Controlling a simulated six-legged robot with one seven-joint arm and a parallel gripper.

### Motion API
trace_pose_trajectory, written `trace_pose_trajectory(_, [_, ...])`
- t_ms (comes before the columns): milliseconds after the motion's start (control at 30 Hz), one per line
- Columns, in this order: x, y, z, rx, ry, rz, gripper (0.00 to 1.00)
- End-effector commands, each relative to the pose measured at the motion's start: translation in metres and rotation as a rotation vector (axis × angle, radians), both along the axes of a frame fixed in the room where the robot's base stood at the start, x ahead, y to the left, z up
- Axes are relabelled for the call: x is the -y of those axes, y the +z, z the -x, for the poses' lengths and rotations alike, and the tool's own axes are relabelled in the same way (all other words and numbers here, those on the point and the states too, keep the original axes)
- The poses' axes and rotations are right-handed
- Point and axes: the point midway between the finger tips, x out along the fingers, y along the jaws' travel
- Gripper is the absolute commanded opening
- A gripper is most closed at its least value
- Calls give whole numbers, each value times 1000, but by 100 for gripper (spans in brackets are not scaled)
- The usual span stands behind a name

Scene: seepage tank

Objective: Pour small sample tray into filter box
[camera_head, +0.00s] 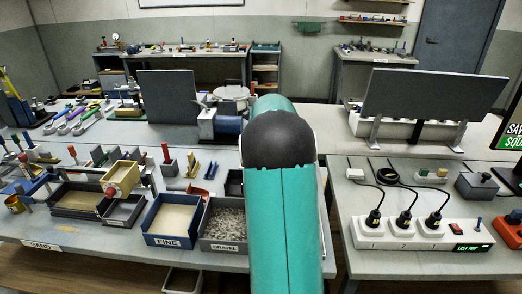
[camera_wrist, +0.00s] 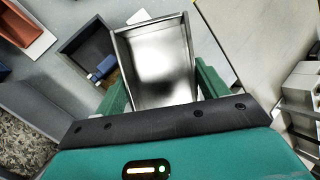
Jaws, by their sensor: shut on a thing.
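My gripper (camera_wrist: 162,88) is shut on the small sample tray (camera_wrist: 182,40), a shiny metal tray with raised walls, held between the two green fingers in the wrist view. Its inside looks bare and reflective; I see no clear sample in it. My gripper and the tray are hidden behind my teal arm in the head view. A dark open box (camera_wrist: 70,44) with a blue piece by its corner lies left of the tray in the wrist view. No box is labelled as the filter box, so I cannot tell which one it is.
Bins labelled FINE (camera_head: 173,219) and GRAVEL (camera_head: 223,226) stand on the left bench by a sand bin (camera_head: 76,200). A yellow box (camera_head: 122,176) stands raised on a stand. A power strip (camera_head: 425,236) with plugs lies on the right bench, across a gap.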

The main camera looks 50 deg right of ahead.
Motion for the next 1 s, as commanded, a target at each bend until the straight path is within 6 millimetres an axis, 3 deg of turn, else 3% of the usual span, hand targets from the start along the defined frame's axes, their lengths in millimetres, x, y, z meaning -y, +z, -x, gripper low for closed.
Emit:
trace_pose_trajectory(500, [7, 17, -1, -55, -1, -374, 42])
trace_pose_trajectory(1000, [6, 18, -1, -60, 0, -400, 42])
